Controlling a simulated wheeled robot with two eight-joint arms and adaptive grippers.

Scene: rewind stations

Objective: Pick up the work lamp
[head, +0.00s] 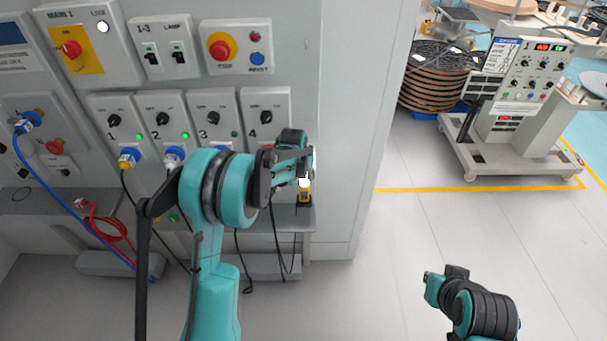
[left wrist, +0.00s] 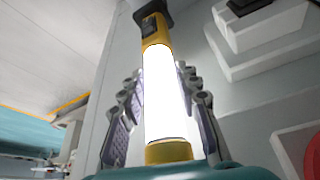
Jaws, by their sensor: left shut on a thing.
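The work lamp (left wrist: 158,95) is a glowing white tube with yellow end pieces and a black part at its far end. It fills the middle of the left wrist view. In the head view its lit tube and yellow-black end (head: 304,195) show just below my left gripper (head: 304,168), in front of the panel's right side. My left gripper is shut on the lamp, with one grey finger on each side of the tube. I cannot tell whether the lamp touches the grey shelf (head: 292,222) below it.
The grey panel holds numbered sockets, switches and a red stop button (head: 220,47). A red cable (head: 105,222) and blue cable (head: 78,220) lie at left; black cables hang below the sockets. Open floor lies right, with a wheeled machine (head: 517,90) and cable reels (head: 440,75) behind.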

